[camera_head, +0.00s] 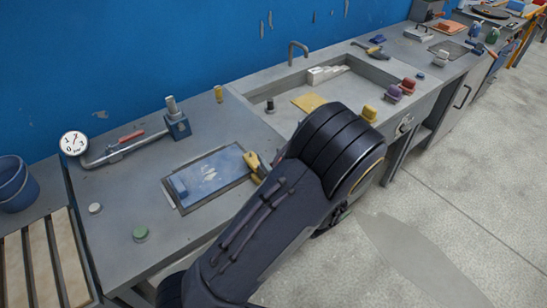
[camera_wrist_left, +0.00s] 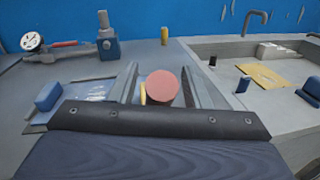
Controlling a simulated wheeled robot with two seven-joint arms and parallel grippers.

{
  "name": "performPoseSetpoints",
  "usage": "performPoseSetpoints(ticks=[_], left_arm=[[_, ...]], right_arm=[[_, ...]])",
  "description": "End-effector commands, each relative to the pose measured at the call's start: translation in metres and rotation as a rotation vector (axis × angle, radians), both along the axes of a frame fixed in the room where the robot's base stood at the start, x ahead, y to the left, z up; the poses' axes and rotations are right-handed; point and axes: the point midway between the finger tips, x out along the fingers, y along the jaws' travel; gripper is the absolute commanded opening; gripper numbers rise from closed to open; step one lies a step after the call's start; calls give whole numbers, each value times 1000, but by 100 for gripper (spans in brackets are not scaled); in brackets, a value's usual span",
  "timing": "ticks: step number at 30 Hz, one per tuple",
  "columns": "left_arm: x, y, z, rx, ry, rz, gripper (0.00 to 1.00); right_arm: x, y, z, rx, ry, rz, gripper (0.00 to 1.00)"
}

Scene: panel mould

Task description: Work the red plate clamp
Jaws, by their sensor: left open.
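In the left wrist view a round dark-red end (camera_wrist_left: 163,87), apparently the handle of the red plate clamp, shows between the two fingers of my left gripper (camera_wrist_left: 158,73). The fingers are apart, one on each side of it; contact cannot be told. The rest of the clamp is hidden. In the head view my dark left arm covers this spot and the fingers. The blue-and-white panel plate (camera_head: 208,174) lies in a frame on the bench, also seen in the wrist view (camera_wrist_left: 88,91). A yellow clamp (camera_head: 254,161) stands at its right edge. My right gripper is not in view.
A blue block with a post (camera_head: 177,126), a pipe with a red lever (camera_head: 131,136) and a gauge (camera_head: 74,144) stand behind the plate. A green button (camera_head: 140,233) is at front left. A sink basin (camera_head: 288,85) lies to the right. The bench's left part is mostly clear.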

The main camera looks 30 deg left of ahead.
Motion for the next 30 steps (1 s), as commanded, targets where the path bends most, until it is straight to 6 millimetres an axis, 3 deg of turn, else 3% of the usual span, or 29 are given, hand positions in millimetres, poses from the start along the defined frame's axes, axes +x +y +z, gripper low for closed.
performPoseSetpoints(ticks=[5,15,30], left_arm=[[0,0,0,0,0,0,43],[0,0,0,-1,0,1,0],[2,4,1,-55,22,2,0]], right_arm=[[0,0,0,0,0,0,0],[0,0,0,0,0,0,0],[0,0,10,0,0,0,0]])
